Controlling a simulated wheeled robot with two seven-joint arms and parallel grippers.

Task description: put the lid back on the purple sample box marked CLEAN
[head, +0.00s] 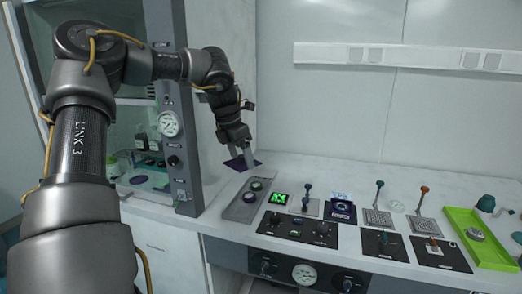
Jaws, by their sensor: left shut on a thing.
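My left gripper (248,158) points down at the back left of the bench and is shut on a flat dark purple lid (234,164). The gripper hides part of the lid, and I cannot tell whether the lid touches the bench top. A small dark purple box (341,217) stands mid-bench, to the right of the gripper, with a round item showing in its open top. A small label with writing too small to read shows at its back edge. My right gripper is out of view.
A lime green tray (462,225) is at the right. A glass-fronted cabinet (182,130) rises at the left.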

